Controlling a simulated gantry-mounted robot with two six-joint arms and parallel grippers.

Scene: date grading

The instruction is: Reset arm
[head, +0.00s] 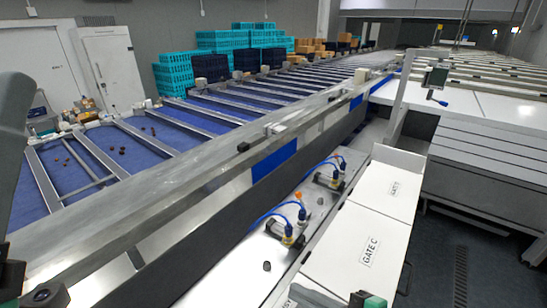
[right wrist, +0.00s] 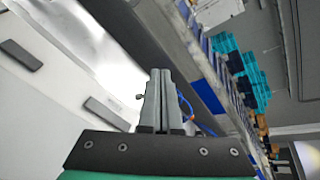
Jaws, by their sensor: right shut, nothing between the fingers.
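My right gripper (head: 300,298) is at the bottom edge of the head view, partly cut off, beside the white GATE C panel. In the right wrist view its grey fingers (right wrist: 160,75) are together with nothing between them. Part of my left gripper (head: 38,294) shows in the bottom left corner of the head view, at a dark roundish thing. I cannot tell whether its fingers are open or shut. Several small dark dates (head: 121,151) lie scattered on the blue lanes at the left.
A long metal rail (head: 150,200) runs diagonally past the lanes. Fittings with blue hoses (head: 290,232) stand along the ledge beside the white gate panel (head: 340,250). A small dark piece (head: 267,266) is on that ledge. Teal crates (head: 180,75) are stacked at the back.

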